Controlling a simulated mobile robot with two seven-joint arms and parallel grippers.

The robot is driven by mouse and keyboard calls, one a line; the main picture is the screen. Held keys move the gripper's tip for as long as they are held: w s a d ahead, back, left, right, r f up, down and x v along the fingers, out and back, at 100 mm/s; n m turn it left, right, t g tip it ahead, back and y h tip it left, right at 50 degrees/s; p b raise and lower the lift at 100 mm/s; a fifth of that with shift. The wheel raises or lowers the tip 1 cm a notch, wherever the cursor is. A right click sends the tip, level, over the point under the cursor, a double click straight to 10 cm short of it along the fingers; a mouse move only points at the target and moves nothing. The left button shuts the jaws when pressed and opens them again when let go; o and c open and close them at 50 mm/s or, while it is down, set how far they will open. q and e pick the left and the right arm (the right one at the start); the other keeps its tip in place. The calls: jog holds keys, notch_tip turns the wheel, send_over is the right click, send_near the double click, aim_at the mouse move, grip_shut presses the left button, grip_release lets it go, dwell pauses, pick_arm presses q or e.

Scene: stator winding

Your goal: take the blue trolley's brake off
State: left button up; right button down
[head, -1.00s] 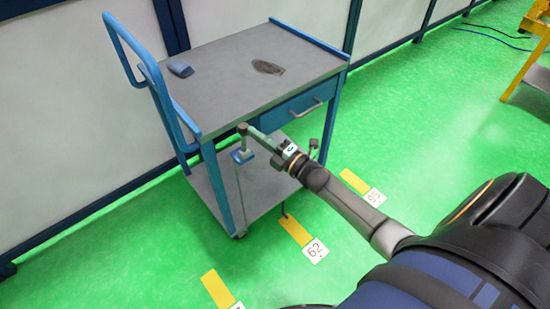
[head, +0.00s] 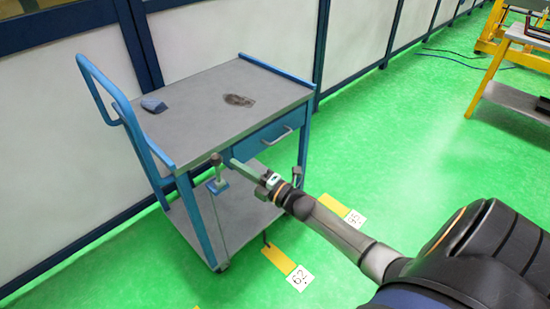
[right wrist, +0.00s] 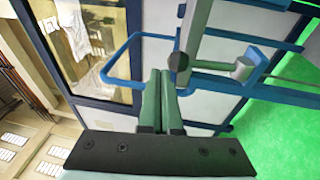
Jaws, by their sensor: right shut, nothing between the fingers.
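The blue trolley (head: 190,105) stands left of centre in the head view, with a grey top, a lower shelf and a blue push handle. At its near corner a thin upright lever ends in a dark round knob (head: 215,158), with a pale bracket (head: 217,186) below it. In the right wrist view the knob (right wrist: 179,62) and the pale grey bracket (right wrist: 243,68) show close ahead of the fingers. My right gripper (head: 235,164) is shut and empty, its green fingers just right of the knob, apparently apart from it. My left gripper is not in view.
A blue block (head: 153,105) and a dark stain (head: 238,100) are on the trolley top. Yellow floor marks with number cards (head: 300,277) lie beside the trolley. A yellow frame table (head: 495,70) stands far right.

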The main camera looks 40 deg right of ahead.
jog(key=s+d+r, duration=0.1)
jog(key=s+d, duration=0.1)
jog(key=s, duration=0.7)
jog(key=shift+s+d+r, duration=0.3)
jog(key=shift+d+r, duration=0.05)
jog(key=shift+d, duration=0.05)
